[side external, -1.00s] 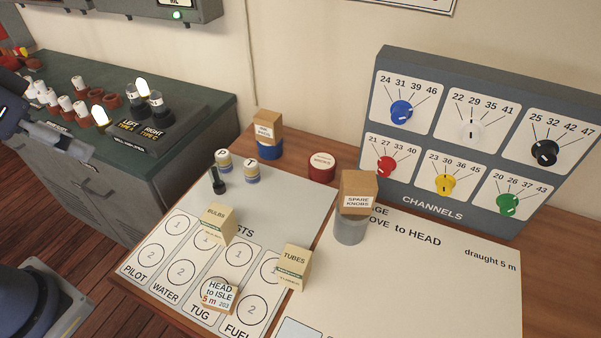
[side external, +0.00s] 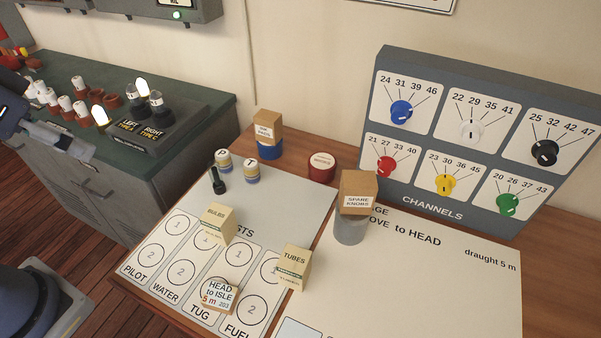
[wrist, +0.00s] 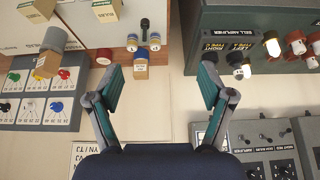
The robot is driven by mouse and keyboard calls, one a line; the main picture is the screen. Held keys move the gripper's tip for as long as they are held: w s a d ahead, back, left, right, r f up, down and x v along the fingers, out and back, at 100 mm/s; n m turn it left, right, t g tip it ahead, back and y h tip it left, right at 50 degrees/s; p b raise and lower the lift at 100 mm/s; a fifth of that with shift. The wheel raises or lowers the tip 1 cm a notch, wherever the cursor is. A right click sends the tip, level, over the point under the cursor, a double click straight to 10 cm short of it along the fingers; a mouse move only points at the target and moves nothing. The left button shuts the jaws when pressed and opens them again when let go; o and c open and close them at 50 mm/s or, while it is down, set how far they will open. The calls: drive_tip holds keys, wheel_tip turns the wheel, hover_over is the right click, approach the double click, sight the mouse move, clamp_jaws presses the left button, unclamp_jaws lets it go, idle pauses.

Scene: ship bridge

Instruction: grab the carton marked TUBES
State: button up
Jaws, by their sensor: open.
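The carton marked TUBES (side external: 293,268) is a small cream box standing upright on the white sheet, at the right edge of the FUEL column. It also shows at the top left of the wrist view (wrist: 37,9), where its label cannot be read. A similar carton marked BULBS (side external: 217,224) stands to its left; in the wrist view (wrist: 107,10) it is cut by the top edge. My gripper (wrist: 161,82) is open and empty, well away from both cartons. In the side external view only part of my arm shows at the left edge.
A SPARE KNOBS box (side external: 357,192) sits on a grey cylinder right of the TUBES carton. A HEAD to ISLE block (side external: 220,294) lies to its left. A red tin (side external: 322,166) and a box on a blue tin (side external: 269,150) stand behind. The CHANNELS panel (side external: 430,200) rises at right.

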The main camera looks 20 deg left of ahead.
wheel_tip(320, 180, up, 2)
drive_tip(key=w+m+y, duration=0.1)
drive_tip(key=w+m, duration=0.2)
drive_tip(key=m, duration=0.6)
drive_tip(key=m+g, duration=0.1)
drive_tip(key=m, duration=2.5)
hover_over(293, 262)
drive_tip(key=s, duration=0.6)
wheel_tip(293, 262, down, 12)
drive_tip(key=shift+h, duration=0.3)
drive_tip(key=x, duration=1.6)
drive_tip(key=shift+w+d, duration=0.2)
